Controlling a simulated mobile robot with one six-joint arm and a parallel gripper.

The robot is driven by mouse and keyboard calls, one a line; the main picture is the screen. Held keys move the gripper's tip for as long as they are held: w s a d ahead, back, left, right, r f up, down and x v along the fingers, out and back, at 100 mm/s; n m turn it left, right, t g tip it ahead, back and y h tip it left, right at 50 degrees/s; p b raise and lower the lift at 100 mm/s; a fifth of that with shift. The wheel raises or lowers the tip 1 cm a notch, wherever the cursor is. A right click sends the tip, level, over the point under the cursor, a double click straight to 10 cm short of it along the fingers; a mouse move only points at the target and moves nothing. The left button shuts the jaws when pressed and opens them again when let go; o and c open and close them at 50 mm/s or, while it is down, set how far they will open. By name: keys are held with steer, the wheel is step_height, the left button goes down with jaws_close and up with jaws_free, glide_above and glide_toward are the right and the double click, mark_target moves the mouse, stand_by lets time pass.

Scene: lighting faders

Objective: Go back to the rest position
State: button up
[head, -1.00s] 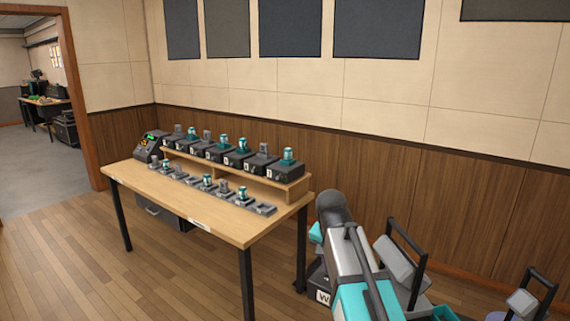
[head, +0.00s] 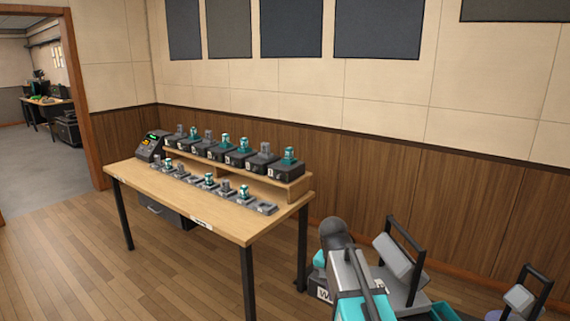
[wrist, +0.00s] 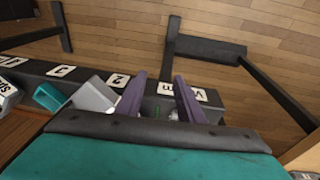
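My arm (head: 352,275) shows at the lower right of the head view, to the right of the wooden table (head: 225,228). My gripper (wrist: 158,85) is in the wrist view, with two dark purple fingers standing apart and a gap between them. No held object shows between the fingertips. Beyond and below the fingers is a dark strip (wrist: 135,78) with white letter labels. My gripper's fingers are hidden in the head view.
The table carries a raised shelf (head: 238,168) of dark units with teal and grey tops, a lower row of small pieces, and a console (head: 152,146). Grey blocks with dark handles (head: 408,255) stand right of my arm. Wood floor (head: 80,250) is clear at left.

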steer(key=s+d+f+g, duration=0.1)
steer(key=s+f, duration=0.3)
steer(key=f, duration=0.4)
steer(key=s+d+f+g, duration=0.1)
steer(key=s+f+g, duration=0.15)
steer(key=f, duration=0.55)
steer(key=s+a+f+n+g+y, duration=0.1)
steer(key=s+f+n, duration=0.6)
steer(key=s+f, duration=2)
steer(key=s+g, duration=0.1)
steer(key=s, duration=0.2)
steer(key=shift+s+a+f+g+y, duration=0.15)
steer(key=shift+s+a+g+y, duration=0.05)
steer(key=shift+g+y, duration=0.2)
steer(key=shift+d, duration=0.1)
